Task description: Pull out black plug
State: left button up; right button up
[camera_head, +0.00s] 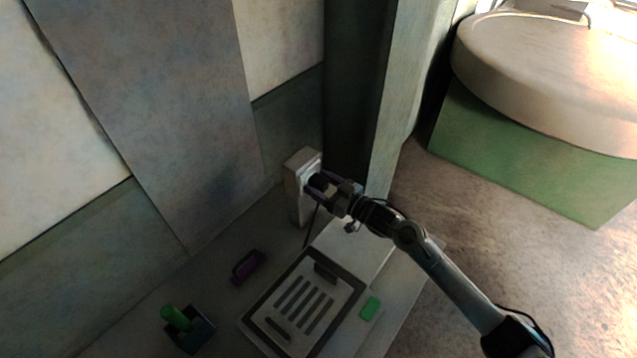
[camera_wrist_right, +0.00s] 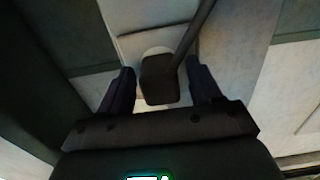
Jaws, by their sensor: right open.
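The black plug (camera_wrist_right: 160,80) sits against a pale socket box (camera_wrist_right: 150,18), with its dark cable running up and to the right in the right wrist view. My right gripper (camera_wrist_right: 161,88) is open, one finger on each side of the plug, with a gap visible on both sides. In the head view the right gripper (camera_head: 318,184) is at the front of the socket box (camera_head: 299,180) and hides most of the plug. The cable (camera_head: 312,226) hangs down below the gripper. My left gripper is not in view.
A dark-framed slotted tray (camera_head: 356,290) lies on the counter below the socket box. A purple handled object (camera_head: 248,267), a dark holder with a green grip (camera_head: 178,319) and a green block (camera_head: 370,308) are nearby. A dark column (camera_head: 357,90) stands close behind the gripper.

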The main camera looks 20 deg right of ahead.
aim_at(326, 188)
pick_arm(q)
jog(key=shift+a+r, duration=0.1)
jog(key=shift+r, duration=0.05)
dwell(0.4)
